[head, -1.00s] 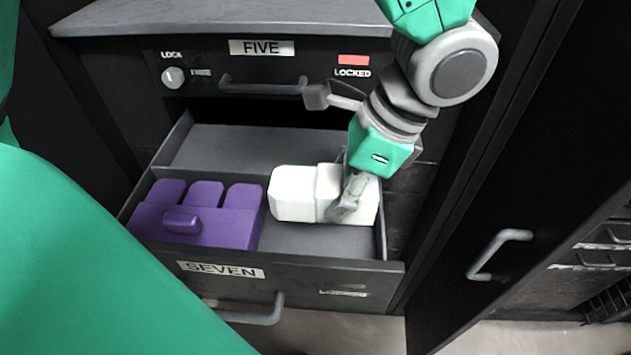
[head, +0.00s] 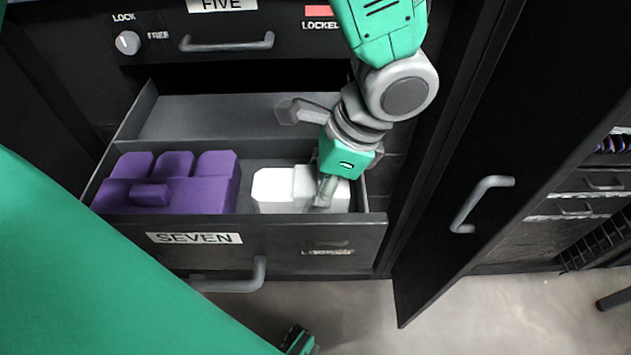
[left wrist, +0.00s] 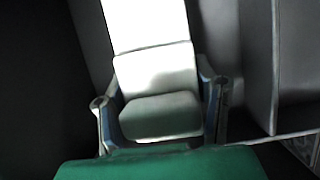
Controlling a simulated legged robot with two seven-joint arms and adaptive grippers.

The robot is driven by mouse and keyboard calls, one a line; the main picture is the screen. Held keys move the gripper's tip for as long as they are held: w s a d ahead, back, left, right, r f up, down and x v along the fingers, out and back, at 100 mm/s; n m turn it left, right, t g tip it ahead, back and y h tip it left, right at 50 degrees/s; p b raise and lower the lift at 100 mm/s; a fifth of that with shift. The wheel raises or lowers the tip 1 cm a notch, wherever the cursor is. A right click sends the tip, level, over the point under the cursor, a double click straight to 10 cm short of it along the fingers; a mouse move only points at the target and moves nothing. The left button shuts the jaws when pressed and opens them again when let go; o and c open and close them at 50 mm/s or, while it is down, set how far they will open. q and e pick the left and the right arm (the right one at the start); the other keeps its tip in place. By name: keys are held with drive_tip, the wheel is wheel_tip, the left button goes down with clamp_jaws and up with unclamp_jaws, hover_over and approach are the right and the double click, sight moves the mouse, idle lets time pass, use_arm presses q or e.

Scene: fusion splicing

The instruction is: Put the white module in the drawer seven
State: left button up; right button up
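The drawer labelled SEVEN (head: 285,240) is pulled open. The white module (head: 275,190) is inside it on the right, low behind the front wall. It also shows in the left wrist view (left wrist: 155,70). My left gripper (head: 325,190) reaches down into the drawer from above. In the left wrist view its fingers (left wrist: 162,115) lie close along both sides of the module, and it looks shut on it. Whether the module's underside touches the drawer floor is hidden.
A purple module (head: 185,185) sits in the drawer left of the white one. The closed drawer FIVE (head: 225,50) is above, with a lock knob (head: 127,43). A black door with a grey handle (head: 475,205) stands open at the right. The drawer's rear part is clear.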

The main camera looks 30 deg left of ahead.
use_arm(q)
drive_tip(key=o, duration=0.3)
drive_tip(key=shift+o, duration=0.2)
drive_tip(key=p+v, duration=0.3)
drive_tip(key=v, duration=0.8)
drive_tip(key=shift+w+d+r, duration=0.15)
drive_tip(key=shift+d+r, duration=0.05)
drive_tip(key=shift+r, duration=0.35)
